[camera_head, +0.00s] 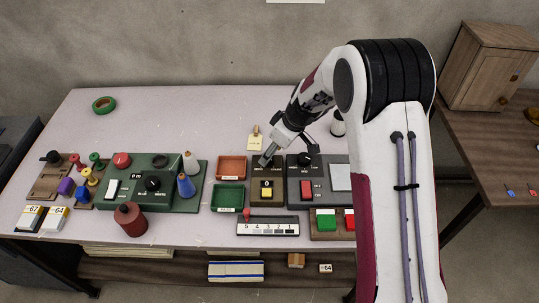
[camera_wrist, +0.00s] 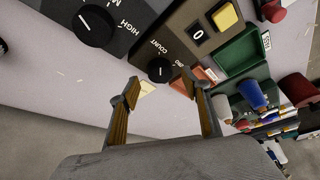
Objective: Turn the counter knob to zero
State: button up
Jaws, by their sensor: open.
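The counter box (camera_head: 257,197) is a dark unit with a small display (camera_wrist: 198,31) that seems to read 0 and a yellow button (camera_head: 267,193). Its black round knob (camera_wrist: 160,69) with a white pointer mark shows in the wrist view, beside the lettering COUNT. In the head view the knob is hidden or too small to make out beneath my gripper (camera_head: 268,158). My gripper is above the far end of the counter box, pointing down. In the wrist view its two fingers (camera_wrist: 161,87) are apart and empty, and the knob appears just beyond the gap between them.
A larger grey panel with a black knob (camera_head: 304,159) and red switch (camera_head: 307,188) stands right of the counter. Red (camera_head: 232,167) and green (camera_head: 228,196) trays lie to its left. A yellowish tag (camera_head: 255,142) lies behind. The table's back left (camera_head: 170,110) is mostly clear.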

jog(key=shift+x, duration=1.4)
jog(key=c, duration=1.1)
